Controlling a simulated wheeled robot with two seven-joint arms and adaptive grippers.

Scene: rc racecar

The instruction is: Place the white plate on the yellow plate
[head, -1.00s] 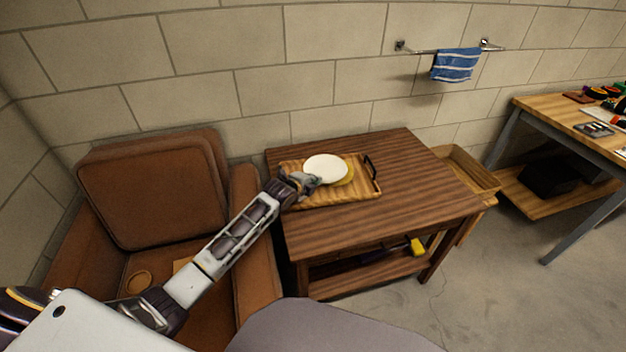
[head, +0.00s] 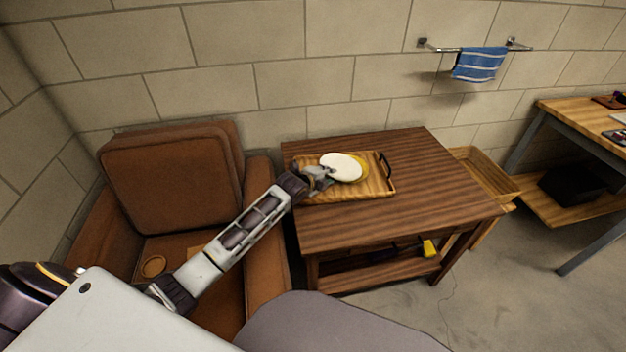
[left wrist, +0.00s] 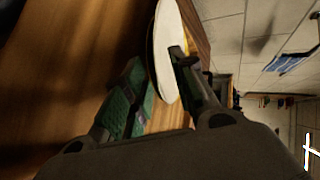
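The white plate (head: 343,167) lies over the yellow plate (head: 361,172), shifted to the left, so only the right part of the yellow one shows. I cannot tell whether the white plate rests flat on it. Both are on a wooden tray (head: 318,191). My left gripper (head: 324,176) is at the white plate's left edge. In the left wrist view, the fingers (left wrist: 157,75) are apart; one lies over the face of the white plate (left wrist: 164,35), and the other is below its rim with a gap. My right gripper is not in view.
The tray, with a dark handle (head: 386,166), stands on a brown wooden table (head: 420,190). A brown armchair (head: 170,185) is to the left. A wooden crate (head: 485,172) stands right of the table. The table's right half is clear.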

